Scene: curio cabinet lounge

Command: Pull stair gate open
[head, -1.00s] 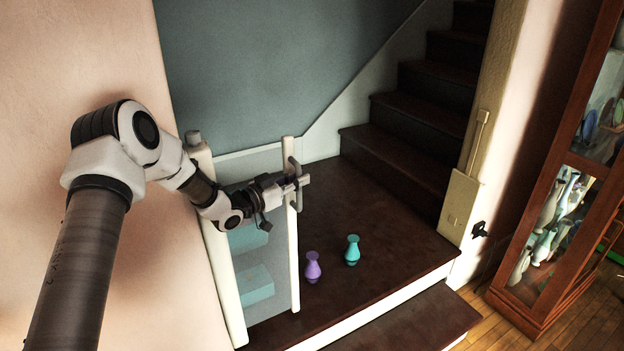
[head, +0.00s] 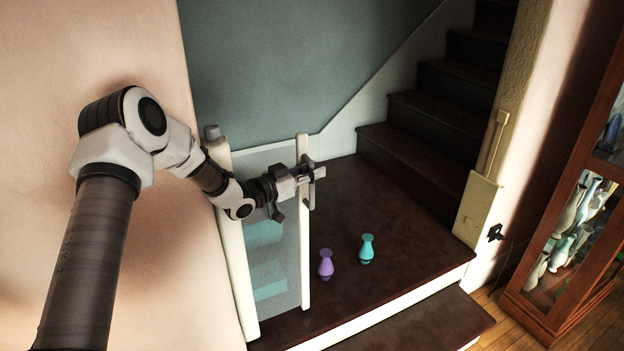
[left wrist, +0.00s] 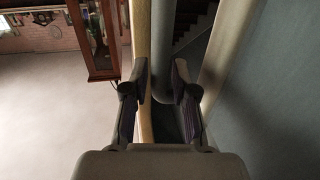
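The stair gate (head: 276,205) has a clear panel between two pale posts. It stands swung well away from the right newel post, leaving a wide gap. Its hinge post (head: 235,255) is by the left wall, and its free post (head: 304,240) carries a grey handle (head: 312,193). My left gripper (head: 309,174) is at this handle, near the top of the free post. My right gripper is out of view.
The stairs (head: 435,110) rise behind. A newel post with a latch (head: 495,232) and a glass cabinet (head: 565,240) are at right.

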